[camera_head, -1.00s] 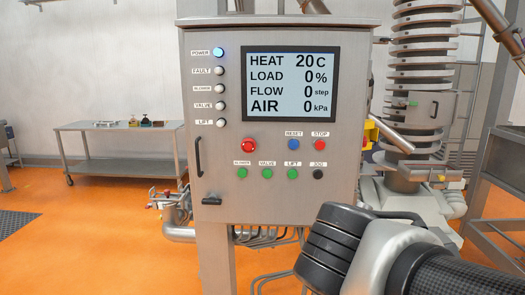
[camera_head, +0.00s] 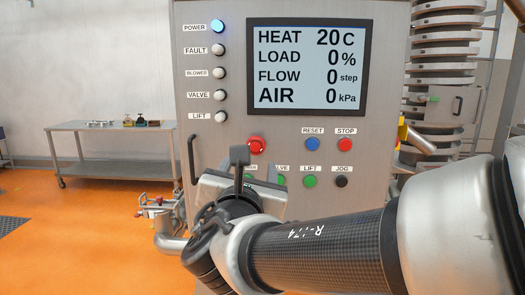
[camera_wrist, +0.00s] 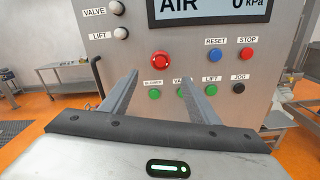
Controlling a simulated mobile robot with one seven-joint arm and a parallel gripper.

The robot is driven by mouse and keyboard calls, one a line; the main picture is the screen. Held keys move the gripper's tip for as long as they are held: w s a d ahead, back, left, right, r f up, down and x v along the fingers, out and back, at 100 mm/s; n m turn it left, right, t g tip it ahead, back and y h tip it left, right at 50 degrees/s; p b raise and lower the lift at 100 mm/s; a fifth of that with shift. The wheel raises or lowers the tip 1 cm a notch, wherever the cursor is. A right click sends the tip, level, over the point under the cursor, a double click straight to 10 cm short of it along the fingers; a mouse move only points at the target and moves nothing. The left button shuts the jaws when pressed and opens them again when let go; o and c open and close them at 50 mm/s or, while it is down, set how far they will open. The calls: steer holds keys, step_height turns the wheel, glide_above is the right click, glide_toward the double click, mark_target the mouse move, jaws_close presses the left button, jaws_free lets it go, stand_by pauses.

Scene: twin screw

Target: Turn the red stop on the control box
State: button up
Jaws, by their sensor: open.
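The control box (camera_head: 385,120) is a grey metal cabinet with a screen and buttons. Its large red mushroom-shaped stop (camera_head: 256,145) sits below the screen at left. In the wrist view the red stop (camera_wrist: 160,61) appears just above and between the fingertips. My gripper (camera_wrist: 160,77) is open and empty, its two fingers pointing at the panel, apart from each other. In the head view my gripper (camera_head: 240,156) is in front of the box, just left of the red stop, and hides part of the green button row. A smaller red button (camera_head: 344,145) labelled STOP is to the right.
A blue RESET button (camera_head: 312,145), green buttons (camera_head: 310,181) and a black JOG button (camera_head: 341,181) are close by. A vertical handle (camera_head: 192,160) projects at the box's left. A metal table (camera_head: 100,128) stands behind left, with open orange floor before it.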

mark_target(255, 149)
steer(key=w, duration=1.1)
steer(key=shift+w+d, duration=0.15)
steer(key=shift+d, duration=0.1)
